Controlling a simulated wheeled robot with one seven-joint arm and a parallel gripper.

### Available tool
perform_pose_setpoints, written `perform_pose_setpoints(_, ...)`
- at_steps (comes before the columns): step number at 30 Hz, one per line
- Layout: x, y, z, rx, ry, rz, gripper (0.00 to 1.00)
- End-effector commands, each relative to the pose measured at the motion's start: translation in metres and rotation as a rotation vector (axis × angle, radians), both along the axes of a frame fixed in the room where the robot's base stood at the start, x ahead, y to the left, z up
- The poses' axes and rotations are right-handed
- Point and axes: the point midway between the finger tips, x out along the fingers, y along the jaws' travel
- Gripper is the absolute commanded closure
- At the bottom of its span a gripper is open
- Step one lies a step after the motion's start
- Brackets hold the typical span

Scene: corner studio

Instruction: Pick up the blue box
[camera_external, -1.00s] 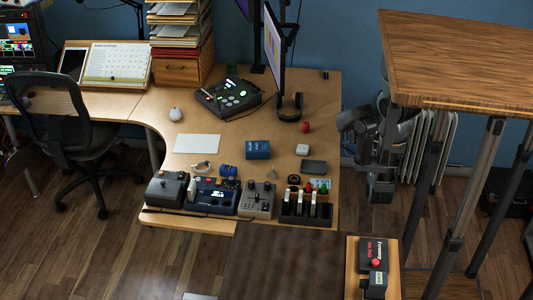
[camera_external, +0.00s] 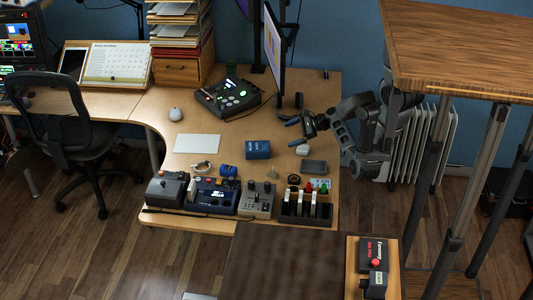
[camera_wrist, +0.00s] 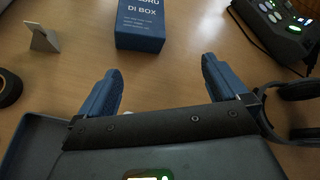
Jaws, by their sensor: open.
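The blue box (camera_external: 257,149) sits on the wooden desk, near the middle of its right part. In the wrist view the blue box (camera_wrist: 140,22) stands at the top centre, with white lettering that includes "DI BOX". My gripper (camera_external: 293,134) is over the desk to the right of the box, reaching in from the right. In the wrist view my gripper (camera_wrist: 160,85) shows two blue fingers spread wide apart with nothing between them. The box lies beyond the fingertips, apart from them.
On the desk (camera_external: 205,122), a white sheet (camera_external: 197,143) lies left of the box. A smaller blue item (camera_external: 227,171) and audio devices (camera_external: 210,196) stand in front. A black mixer (camera_external: 228,97) is behind. A small stand (camera_wrist: 42,38) and headphones (camera_wrist: 298,105) show in the wrist view.

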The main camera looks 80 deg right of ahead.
Motion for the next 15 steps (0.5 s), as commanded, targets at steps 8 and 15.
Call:
perform_pose_setpoints(8, 0.039, 0.019, -0.009, 0.418, -0.077, -0.036, 0.00)
perform_pose_setpoints(15, 0.062, 0.025, -0.024, 0.451, -0.081, -0.036, 0.00)
